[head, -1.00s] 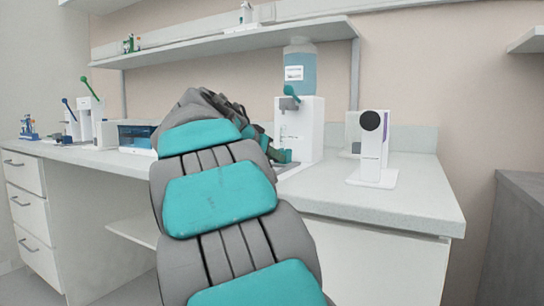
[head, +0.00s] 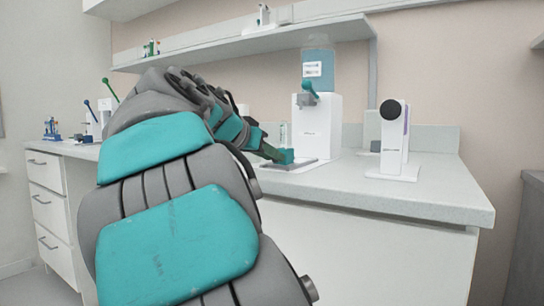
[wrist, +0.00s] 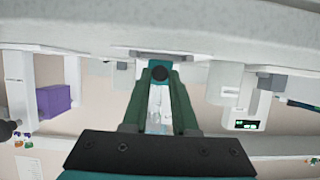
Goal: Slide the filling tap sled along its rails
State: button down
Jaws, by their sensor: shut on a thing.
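A white dispenser (head: 323,125) stands on the bench with a blue bottle (head: 318,68) on top. A tap with a teal lever (head: 311,90) and a grey block sits high on its front. A flat grey tray (head: 300,165) lies at its foot. My gripper (head: 284,156) is low beside this tray, left of the dispenser. In the wrist view my gripper (wrist: 160,82) has its green fingers closing on a small dark round knob (wrist: 159,73). A grey plate (wrist: 150,55) lies just beyond the knob. I cannot tell which part is the sled, and its rails are not clear.
A white stand with a black disc (head: 392,140) is on the bench to the right. The bench top (head: 420,195) in front of it is clear. A shelf (head: 240,46) runs above. Drawers (head: 48,205) are at the left.

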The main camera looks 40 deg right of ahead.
jog(key=c, duration=0.7)
grip_release()
jog(key=shift+a, duration=0.15)
jog(key=shift+s+a, duration=0.1)
jog(key=v, duration=0.7)
jog(key=shift+a+r, duration=0.15)
jog(key=shift+a, duration=0.1)
